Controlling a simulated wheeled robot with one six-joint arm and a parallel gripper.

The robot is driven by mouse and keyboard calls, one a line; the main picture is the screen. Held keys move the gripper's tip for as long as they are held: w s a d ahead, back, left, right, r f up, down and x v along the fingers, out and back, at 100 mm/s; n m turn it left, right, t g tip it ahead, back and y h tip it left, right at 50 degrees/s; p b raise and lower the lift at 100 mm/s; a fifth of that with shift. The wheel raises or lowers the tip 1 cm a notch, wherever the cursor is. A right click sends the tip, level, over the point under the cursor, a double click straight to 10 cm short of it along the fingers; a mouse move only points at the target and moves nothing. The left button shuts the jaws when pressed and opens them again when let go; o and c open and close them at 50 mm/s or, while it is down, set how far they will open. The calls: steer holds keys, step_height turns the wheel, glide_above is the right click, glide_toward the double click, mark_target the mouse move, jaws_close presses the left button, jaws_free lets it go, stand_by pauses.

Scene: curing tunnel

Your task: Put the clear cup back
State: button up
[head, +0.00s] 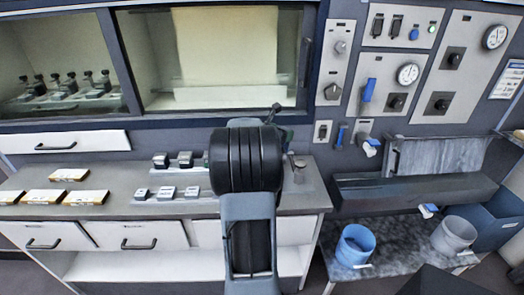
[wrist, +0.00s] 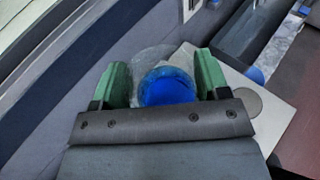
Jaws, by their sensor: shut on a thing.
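In the wrist view my gripper (wrist: 163,78) has its two green fingers on either side of a rounded, see-through thing, which looks like the clear cup (wrist: 150,58). A bright blue round area (wrist: 167,88) shows in or through it; I cannot tell which. The fingers are closed on the cup's sides, and the dark gripper body hides its near part. In the head view my arm hides the cup and nearly all of the gripper.
The counter holds several small dark-topped blocks (head: 186,160), yellow-edged slabs (head: 86,197) and a small grey cylinder (head: 299,170). At lower right stand a blue bucket (head: 355,245) and a grey bucket (head: 453,235). A pale panel with a grey disc (wrist: 253,105) lies beside the gripper.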

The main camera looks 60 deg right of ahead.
steer(key=shift+w+a+f+p, duration=0.1)
steer(key=shift+w+f+p, duration=0.1)
steer(key=shift+w+f, duration=1.25)
steer(key=shift+w+a+f+p, duration=0.1)
steer(key=shift+w+f+p, duration=0.15)
steer(key=shift+w+f, duration=1.15)
steer(key=shift+w+f+p, duration=0.2)
steer(key=shift+w+f, duration=0.5)
steer(key=shift+f, duration=1.4)
steer(key=shift+f, duration=0.15)
steer(key=o, duration=1.1)
